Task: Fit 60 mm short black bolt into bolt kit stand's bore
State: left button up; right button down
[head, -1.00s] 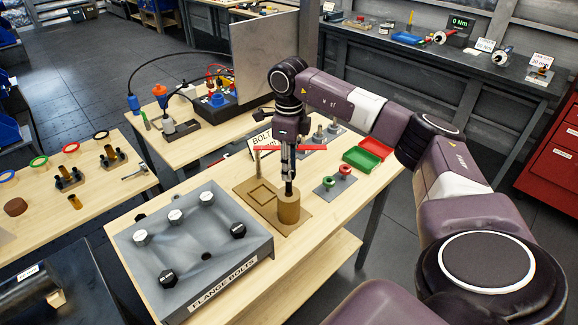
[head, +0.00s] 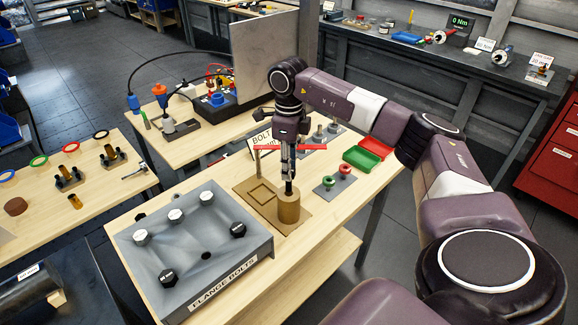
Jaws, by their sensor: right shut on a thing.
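My right gripper (head: 288,184) points straight down over the bolt kit stand, a brown board (head: 300,223) with a round wooden block (head: 289,210) on it. The gripper is shut on a dark, slim thing, apparently the short black bolt (head: 288,190). The bolt is upright at the top of the round block. I cannot tell how far it is inside the bore, since the bore is hidden by the gripper and bolt. My left gripper is not in view.
A grey block labelled FLANGE BOLTS (head: 208,265), with several black and white bolts, stands left of the stand. A green tray (head: 361,159) and red tray (head: 377,147) lie at the right. A small plate with green and red knobs (head: 328,173) sits beside the stand.

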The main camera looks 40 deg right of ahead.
aim_at(289, 190)
jog(key=shift+f+b, duration=2.15)
jog(key=shift+f, duration=1.35)
dwell(0.4)
jog(key=c, duration=1.5)
grip_release()
notch_tip(289, 190, up, 12)
jog(key=shift+r, duration=0.1)
